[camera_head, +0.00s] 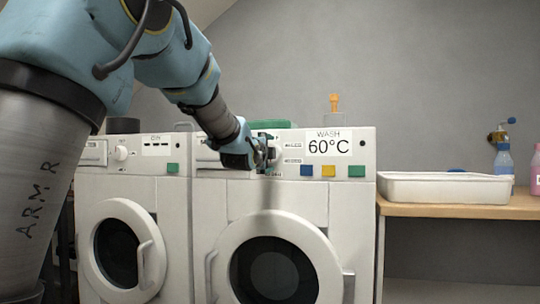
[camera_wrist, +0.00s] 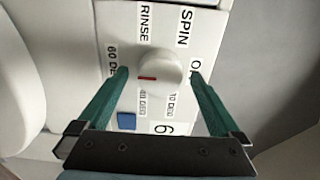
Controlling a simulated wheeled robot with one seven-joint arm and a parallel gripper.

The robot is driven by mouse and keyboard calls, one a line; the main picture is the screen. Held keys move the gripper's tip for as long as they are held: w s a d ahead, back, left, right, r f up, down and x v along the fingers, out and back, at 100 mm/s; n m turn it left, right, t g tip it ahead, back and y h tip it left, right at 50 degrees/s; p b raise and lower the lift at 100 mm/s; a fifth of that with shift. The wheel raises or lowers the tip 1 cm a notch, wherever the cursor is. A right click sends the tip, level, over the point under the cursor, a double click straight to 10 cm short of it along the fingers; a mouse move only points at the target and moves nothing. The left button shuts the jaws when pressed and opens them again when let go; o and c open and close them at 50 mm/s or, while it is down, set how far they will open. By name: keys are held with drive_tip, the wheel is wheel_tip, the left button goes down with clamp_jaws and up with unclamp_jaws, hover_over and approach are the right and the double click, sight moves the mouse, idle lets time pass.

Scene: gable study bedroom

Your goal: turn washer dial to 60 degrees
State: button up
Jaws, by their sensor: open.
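The white washer (camera_head: 340,195) on the right has a control panel; its display (camera_head: 328,142) reads "WASH 60°C". In the wrist view the round white dial (camera_wrist: 160,70) has a red mark on its left side, facing roughly toward the "60 DEG" label (camera_wrist: 112,60), with the finger tip partly between. My gripper (camera_wrist: 159,74) is open, its green fingers on either side of the dial with gaps visible; I cannot tell their depth. In the head view my gripper (camera_head: 269,152) is at the panel and hides most of the dial.
A second white machine (camera_head: 120,200) stands to the left. Blue, yellow and green buttons (camera_head: 328,171) lie right of the dial.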

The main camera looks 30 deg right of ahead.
drive_tip(key=v, duration=0.9)
drive_tip(key=shift+s+a, duration=0.3)
drive_tip(key=shift+f, duration=0.1)
